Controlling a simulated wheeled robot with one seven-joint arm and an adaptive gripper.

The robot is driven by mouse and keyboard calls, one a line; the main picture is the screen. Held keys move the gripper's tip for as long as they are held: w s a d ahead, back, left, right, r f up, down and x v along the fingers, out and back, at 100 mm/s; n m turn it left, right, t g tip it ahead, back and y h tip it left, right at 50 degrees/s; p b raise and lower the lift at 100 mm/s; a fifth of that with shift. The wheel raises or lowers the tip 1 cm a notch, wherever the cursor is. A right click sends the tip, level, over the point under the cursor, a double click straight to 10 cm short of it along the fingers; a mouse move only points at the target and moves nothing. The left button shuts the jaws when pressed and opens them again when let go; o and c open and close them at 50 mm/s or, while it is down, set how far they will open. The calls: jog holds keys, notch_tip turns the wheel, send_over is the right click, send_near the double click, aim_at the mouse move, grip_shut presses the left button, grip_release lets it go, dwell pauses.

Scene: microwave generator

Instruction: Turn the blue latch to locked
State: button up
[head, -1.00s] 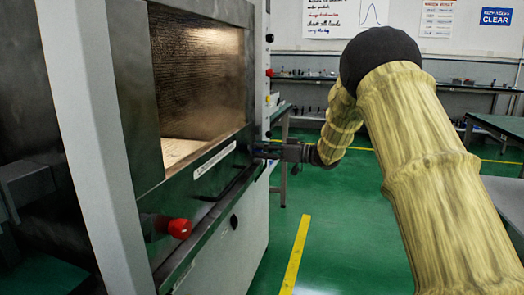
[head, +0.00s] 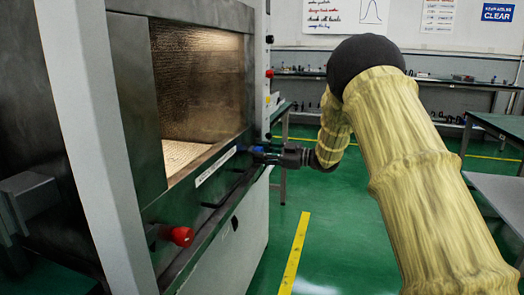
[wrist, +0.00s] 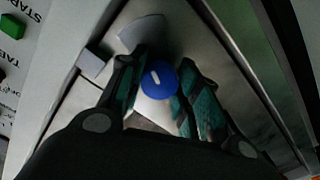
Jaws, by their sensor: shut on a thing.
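The blue latch (head: 257,149) is at the front right edge of the microwave generator (head: 160,205), beside the open chamber. In the wrist view it is a round blue knob (wrist: 158,82) with a short white mark, tilted slightly from upright in the picture. My gripper (head: 268,154) reaches it from the right. In the wrist view my gripper's fingers (wrist: 162,68) stand on both sides of the knob and are shut on it. The fingers partly hide the latch in the head view.
A red knob (head: 182,236) sticks out at the lower front. A white label strip (head: 215,166) runs along the chamber's lower edge. A green button (wrist: 13,26) is on a panel in the wrist view. Green floor to the right is open; a table (head: 498,190) stands at far right.

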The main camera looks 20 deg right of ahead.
jog(key=n, duration=0.5)
jog(key=shift+n, duration=0.3)
jog(key=n+b, duration=0.2)
jog(key=n, duration=0.2)
jog(key=shift+n, duration=0.7)
jog(key=o, duration=1)
jog(key=shift+d, duration=0.1)
jog(key=shift+o, duration=0.2)
jog(key=v, duration=1.2)
